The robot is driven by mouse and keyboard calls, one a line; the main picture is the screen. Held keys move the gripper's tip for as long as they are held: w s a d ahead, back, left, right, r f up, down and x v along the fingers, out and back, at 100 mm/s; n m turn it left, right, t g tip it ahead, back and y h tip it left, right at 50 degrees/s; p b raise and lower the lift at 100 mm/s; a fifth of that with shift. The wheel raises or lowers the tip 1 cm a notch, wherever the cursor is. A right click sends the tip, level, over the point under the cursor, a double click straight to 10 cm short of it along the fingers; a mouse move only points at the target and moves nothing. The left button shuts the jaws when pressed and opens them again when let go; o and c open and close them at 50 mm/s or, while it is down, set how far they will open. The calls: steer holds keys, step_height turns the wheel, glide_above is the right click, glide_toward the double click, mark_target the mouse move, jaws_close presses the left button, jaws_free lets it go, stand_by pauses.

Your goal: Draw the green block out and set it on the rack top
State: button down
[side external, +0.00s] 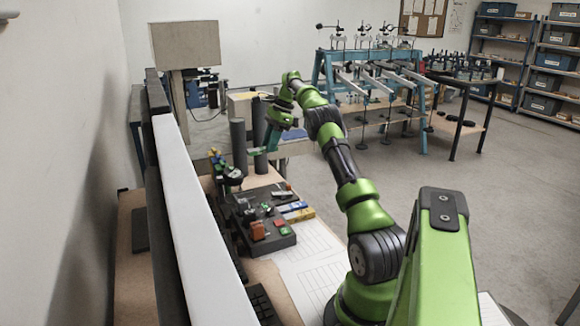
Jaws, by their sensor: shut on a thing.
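My gripper (267,143) is at the far end of the work table, beside two dark upright cylinders (238,146). It points down and to the left. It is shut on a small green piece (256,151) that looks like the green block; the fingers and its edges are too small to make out. The piece appears above the table, and I cannot tell whether it touches anything. I cannot tell for sure which thing is the rack.
The dark unit carries orange and red pieces (259,231). Yellow and blue pieces (298,212) lie to its right. Paper sheets (305,265) cover the table's near right part. A long white-topped partition (190,210) runs along the left. Small coloured items (217,157) stand left of the cylinders.

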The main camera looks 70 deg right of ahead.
steer(key=shift+r, duration=1.9)
steer(key=shift+a, duration=0.1)
